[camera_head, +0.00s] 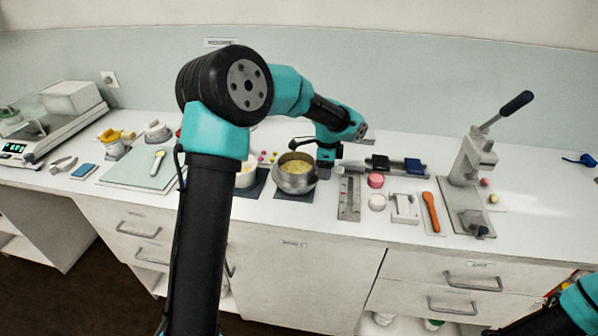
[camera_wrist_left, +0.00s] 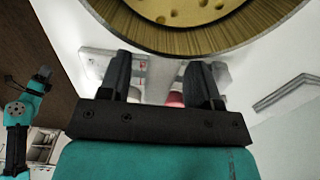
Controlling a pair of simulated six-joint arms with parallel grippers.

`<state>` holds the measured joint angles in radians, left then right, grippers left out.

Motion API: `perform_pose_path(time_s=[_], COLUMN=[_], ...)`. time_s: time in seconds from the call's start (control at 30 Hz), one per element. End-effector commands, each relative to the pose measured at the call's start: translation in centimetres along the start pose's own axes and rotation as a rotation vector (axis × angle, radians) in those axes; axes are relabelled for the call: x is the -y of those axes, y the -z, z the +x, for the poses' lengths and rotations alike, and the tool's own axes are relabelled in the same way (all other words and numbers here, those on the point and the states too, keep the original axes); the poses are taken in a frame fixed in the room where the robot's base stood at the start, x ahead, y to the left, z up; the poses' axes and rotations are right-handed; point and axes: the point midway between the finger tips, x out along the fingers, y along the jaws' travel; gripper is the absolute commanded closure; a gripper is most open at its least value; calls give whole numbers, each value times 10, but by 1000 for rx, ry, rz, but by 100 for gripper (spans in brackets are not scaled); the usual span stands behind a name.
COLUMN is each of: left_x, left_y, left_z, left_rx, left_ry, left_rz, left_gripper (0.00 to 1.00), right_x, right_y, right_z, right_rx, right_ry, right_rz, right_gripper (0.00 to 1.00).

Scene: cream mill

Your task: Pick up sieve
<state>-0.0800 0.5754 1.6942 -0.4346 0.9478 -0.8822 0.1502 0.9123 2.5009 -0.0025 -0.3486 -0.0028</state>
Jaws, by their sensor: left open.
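A round metal vessel (camera_head: 296,180) with pale yellow contents stands on a dark pad on the counter; I cannot tell for sure that it is the sieve. My left gripper (camera_head: 326,155) is at its right rear side, partly hidden by its own wrist. In the left wrist view a large round body (camera_wrist_left: 190,35) with a ribbed tan wall and a yellow, holed inside fills the top. My left gripper's fingers (camera_wrist_left: 163,82) stand apart below its rim there, with nothing between them. My right arm shows at the lower right; its gripper is not seen.
A white cup (camera_head: 246,177) stands left of the vessel. A steel ruler-like plate (camera_head: 349,199), a pink round (camera_head: 375,180) and an orange spatula (camera_head: 431,212) lie to the right. A lever press (camera_head: 470,170) stands farther right. The front right counter is clear.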

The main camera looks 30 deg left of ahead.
Motion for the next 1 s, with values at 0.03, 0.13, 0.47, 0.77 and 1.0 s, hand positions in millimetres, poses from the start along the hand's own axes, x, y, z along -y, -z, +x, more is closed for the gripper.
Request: perform_pose_path(time_s=[0.03,0.13,0.47,0.77,1.0], left_x=[0,0,0,0,0], left_y=[0,0,0,0,0], left_z=[0,0,0,0,-1], left_rx=[0,0,0,0,0], left_ry=[0,0,0,0,0], left_rz=[0,0,0,0,0], left_gripper=[43,43,56,85,100], right_x=[0,0,0,0,0], right_y=[0,0,0,0,0], right_z=[0,0,0,0,0], right_rx=[0,0,0,0,0], right_ry=[0,0,0,0,0], right_rz=[0,0,0,0,0], right_gripper=[43,43,43,43,43])
